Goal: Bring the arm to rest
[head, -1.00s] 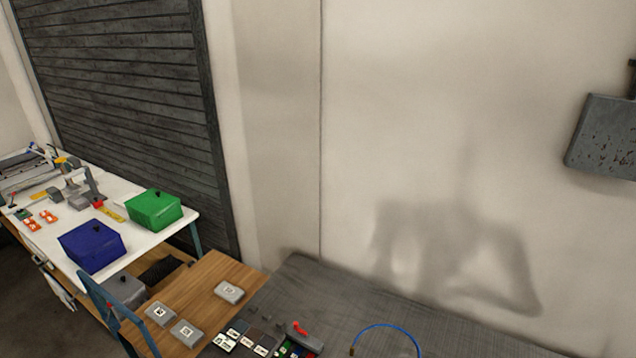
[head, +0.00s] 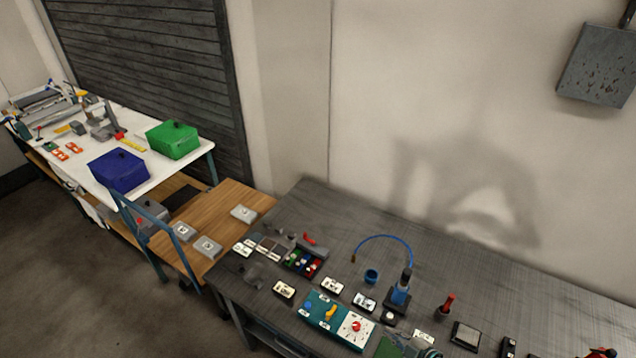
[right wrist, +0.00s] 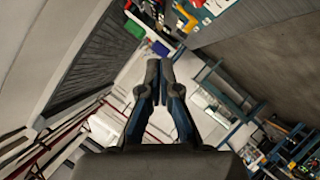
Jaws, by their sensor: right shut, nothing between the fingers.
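My right gripper (right wrist: 159,70) shows in the right wrist view, its two dark fingers together and nothing held between them. It hangs in free space, apart from the furniture behind it. In the head view I cannot make out either gripper clearly. My left gripper is in neither view.
A grey workbench (head: 460,270) runs along the wall, holding a teal device (head: 325,311), a blue hose (head: 383,237) and several small parts. A wooden cart (head: 215,208) stands at its left. Beyond is a white table (head: 152,188) with a blue box (head: 119,172) and a green box (head: 173,140).

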